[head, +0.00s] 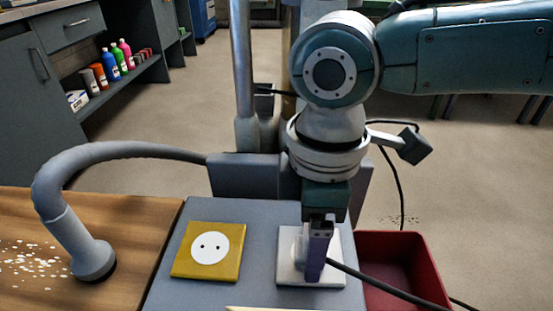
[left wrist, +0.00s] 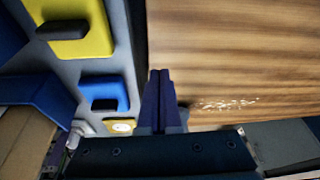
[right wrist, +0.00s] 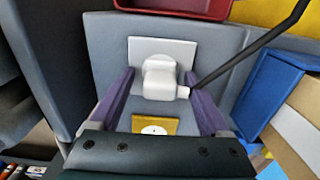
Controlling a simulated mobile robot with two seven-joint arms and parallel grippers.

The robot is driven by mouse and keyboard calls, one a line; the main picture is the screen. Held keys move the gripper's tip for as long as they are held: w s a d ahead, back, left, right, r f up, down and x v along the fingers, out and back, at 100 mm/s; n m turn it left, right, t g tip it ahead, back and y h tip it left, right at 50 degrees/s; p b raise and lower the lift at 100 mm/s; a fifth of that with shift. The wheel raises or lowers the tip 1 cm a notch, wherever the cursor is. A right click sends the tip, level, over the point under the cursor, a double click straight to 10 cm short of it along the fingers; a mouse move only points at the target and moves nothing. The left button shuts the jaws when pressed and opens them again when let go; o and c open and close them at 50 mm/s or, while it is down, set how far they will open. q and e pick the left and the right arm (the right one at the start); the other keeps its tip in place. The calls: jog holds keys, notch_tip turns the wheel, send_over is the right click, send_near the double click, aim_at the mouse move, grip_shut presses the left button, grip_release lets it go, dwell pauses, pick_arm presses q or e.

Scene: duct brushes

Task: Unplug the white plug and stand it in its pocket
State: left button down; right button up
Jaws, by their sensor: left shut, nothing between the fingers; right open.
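The white plug (right wrist: 160,80) sits on a white square plate (right wrist: 176,46) on the grey surface, and a dark cable leaves its side. The plate (head: 335,270) also shows in the head view, where my gripper covers most of the plug. My right gripper (right wrist: 159,86) is open, its purple fingers on either side of the plug; I cannot tell whether they touch it. It points down in the head view (head: 317,268). My left gripper (left wrist: 160,90) is shut and empty, near the wooden table, and is outside the head view. I cannot make out which thing is the plug's pocket.
A yellow plate (head: 184,262) with a round white socket lies left of the plug. A red bin (head: 372,243) stands right. A grey hose (head: 72,235) ends on the wooden table (head: 120,215) beside white bits. Blue (left wrist: 105,88) and yellow (left wrist: 93,40) blocks show in the left wrist view.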

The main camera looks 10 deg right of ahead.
pick_arm(q)
jog(key=shift+d+r, duration=0.1)
jog(key=shift+r, duration=0.05)
pick_arm(e)
jog(key=shift+c, duration=0.7)
grip_shut()
pick_arm(q)
jog(key=shift+r, duration=0.1)
pick_arm(e)
jog(key=shift+r, duration=0.15)
